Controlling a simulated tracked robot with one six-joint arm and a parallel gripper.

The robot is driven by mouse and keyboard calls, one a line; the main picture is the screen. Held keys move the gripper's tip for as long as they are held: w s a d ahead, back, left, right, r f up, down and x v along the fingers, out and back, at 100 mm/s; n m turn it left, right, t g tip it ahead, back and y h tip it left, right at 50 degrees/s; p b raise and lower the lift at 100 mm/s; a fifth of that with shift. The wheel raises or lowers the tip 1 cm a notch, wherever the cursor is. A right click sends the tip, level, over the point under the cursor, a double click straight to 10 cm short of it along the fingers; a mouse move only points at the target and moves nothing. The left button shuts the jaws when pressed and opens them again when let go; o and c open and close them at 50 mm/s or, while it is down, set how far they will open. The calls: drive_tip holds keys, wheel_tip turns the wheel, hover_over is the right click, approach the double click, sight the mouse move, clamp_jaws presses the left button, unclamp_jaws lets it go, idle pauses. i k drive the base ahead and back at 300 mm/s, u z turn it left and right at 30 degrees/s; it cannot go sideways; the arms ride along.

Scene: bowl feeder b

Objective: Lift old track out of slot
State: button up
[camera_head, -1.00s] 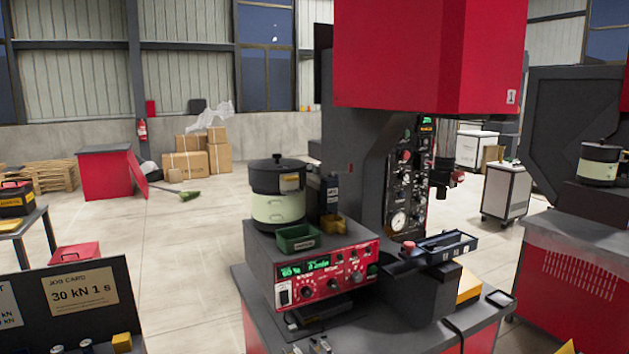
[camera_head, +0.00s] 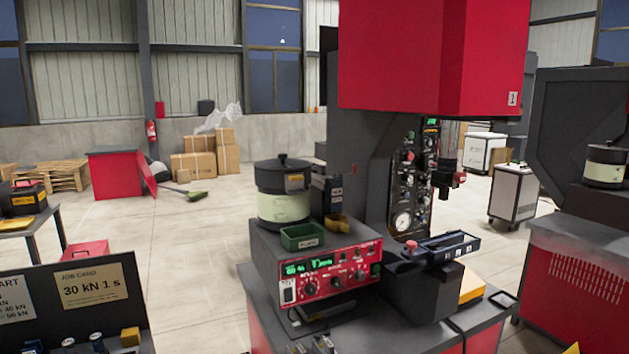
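The bowl feeder (camera_head: 284,195), a black-lidded pot with a pale green lower band, stands on a grey and red control box (camera_head: 325,275) with green displays. I cannot clearly pick out the old track or its slot. A dark narrow tray (camera_head: 450,246) with small white labels lies right of the control box, in front of the press. Small grey parts at the bottom edge of the view are cut off and too small to identify. My gripper is not in view.
The red and dark press (camera_head: 432,55) rises behind the bench. A green bin (camera_head: 303,237) and a yellow bin (camera_head: 338,226) sit on the control box. A job card board (camera_head: 75,295) stands at lower left. Open floor (camera_head: 190,235) lies left of the bench.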

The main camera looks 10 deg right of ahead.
sight(321, 176)
drive_tip(key=z, duration=0.05)
drive_tip(key=i, duration=1)
drive_tip(key=u, duration=0.05)
